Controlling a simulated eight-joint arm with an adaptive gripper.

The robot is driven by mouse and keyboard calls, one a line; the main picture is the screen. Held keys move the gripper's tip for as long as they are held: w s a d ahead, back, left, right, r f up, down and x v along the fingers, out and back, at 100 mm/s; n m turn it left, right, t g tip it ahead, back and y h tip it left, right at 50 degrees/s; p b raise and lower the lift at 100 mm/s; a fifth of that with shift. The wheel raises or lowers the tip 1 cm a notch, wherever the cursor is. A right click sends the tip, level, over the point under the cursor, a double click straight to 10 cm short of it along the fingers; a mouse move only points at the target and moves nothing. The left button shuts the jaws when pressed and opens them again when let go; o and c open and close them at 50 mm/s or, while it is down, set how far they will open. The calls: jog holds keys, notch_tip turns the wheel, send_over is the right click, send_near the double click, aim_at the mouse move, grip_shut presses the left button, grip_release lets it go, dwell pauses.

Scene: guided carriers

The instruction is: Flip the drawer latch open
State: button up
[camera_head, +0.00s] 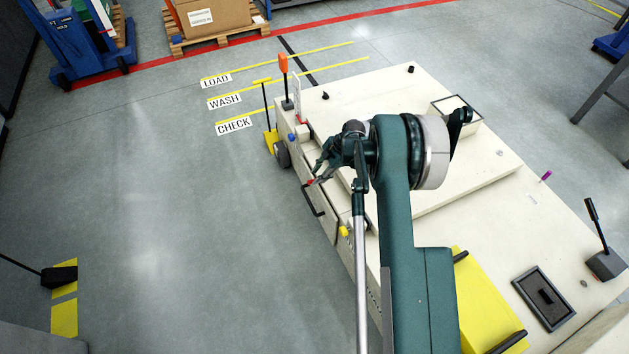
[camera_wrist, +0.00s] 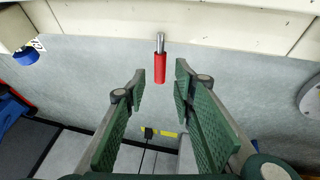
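The drawer latch shows in the wrist view as a small lever with a red grip (camera_wrist: 160,68) on a metal pin, sticking out from the cream machine front. In the head view its red end (camera_head: 309,183) shows just above the black drawer handle (camera_head: 313,201). My gripper (camera_wrist: 160,84) is open, with its two green padded fingers to the left and right of the latch line. The red grip appears in the gap at or just beyond the fingertips, with no visible contact. In the head view my gripper (camera_head: 323,164) is beside the machine's left side, close to the latch.
The cream machine (camera_head: 480,185) fills the right side. A blue knob (camera_head: 291,137) and a yellow knob (camera_head: 344,231) sit on its left side.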

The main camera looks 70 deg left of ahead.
jog(key=shift+b+x, duration=0.45)
jog(key=shift+x, duration=1.65)
grip_shut()
